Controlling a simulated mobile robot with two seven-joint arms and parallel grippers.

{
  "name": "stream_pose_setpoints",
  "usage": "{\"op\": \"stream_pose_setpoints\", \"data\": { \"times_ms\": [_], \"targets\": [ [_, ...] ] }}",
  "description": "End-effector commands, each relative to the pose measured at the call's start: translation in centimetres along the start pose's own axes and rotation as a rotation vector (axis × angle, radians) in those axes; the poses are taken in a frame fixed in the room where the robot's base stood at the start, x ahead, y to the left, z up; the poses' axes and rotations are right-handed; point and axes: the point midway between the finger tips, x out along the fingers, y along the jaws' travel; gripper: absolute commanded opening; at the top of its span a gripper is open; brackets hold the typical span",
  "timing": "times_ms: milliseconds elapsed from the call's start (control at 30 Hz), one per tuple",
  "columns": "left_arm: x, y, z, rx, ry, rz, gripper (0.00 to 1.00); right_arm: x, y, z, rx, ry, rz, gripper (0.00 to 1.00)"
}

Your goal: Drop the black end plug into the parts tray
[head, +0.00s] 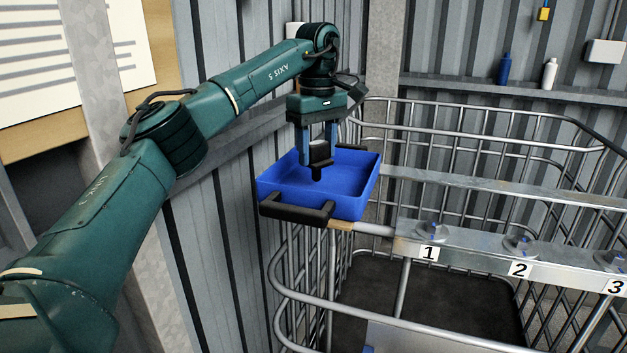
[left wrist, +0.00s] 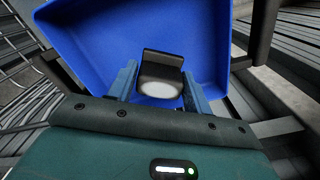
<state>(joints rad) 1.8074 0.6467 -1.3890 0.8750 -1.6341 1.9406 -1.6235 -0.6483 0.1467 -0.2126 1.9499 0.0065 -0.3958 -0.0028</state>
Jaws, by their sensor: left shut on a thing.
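My left gripper (head: 319,150) points down over the blue parts tray (head: 345,206). It is shut on the black end plug (head: 317,172), which hangs between its two blue fingers. In the left wrist view the plug (left wrist: 161,72) shows as a dark block with a pale round face, and the tray (left wrist: 100,45) lies behind it. The plug is over the tray's inside; I cannot tell whether it touches the floor of the tray. My right gripper is not in view.
The tray has black handles (head: 296,211) and sits at the left corner of a wire cage (head: 480,120). A metal rail (head: 470,258) with labels 1, 2 and 3 carries clear fittings. A corrugated wall (head: 225,230) stands close on the left. Bottles (head: 504,69) stand on a back ledge.

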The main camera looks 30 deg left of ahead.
Motion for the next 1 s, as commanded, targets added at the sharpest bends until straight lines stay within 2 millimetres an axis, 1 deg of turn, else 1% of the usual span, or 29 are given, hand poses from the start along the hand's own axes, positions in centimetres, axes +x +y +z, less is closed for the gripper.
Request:
{"op": "stream_pose_setpoints", "data": {
  "times_ms": [100,200,467,500,767,1000],
  "targets": [
    [0.82,-0.04,-0.02,0.0,0.0,-0.001,0.28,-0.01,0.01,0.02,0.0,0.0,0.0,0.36],
    [1.15,-0.03,0.0,0.001,0.0,0.0,0.28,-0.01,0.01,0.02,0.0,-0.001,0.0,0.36],
    [1.21,-0.02,0.01,0.0,-0.001,0.0,0.28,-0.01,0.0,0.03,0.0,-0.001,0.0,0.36],
    [1.21,-0.01,0.01,0.0,-0.001,0.0,0.53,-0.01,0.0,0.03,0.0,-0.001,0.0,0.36],
    [1.19,-0.01,0.02,0.001,-0.001,0.0,0.74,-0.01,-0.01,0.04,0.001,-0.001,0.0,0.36],
    [1.15,0.0,0.02,0.001,0.0,0.0,0.75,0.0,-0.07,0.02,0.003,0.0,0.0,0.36]
  ]
}}
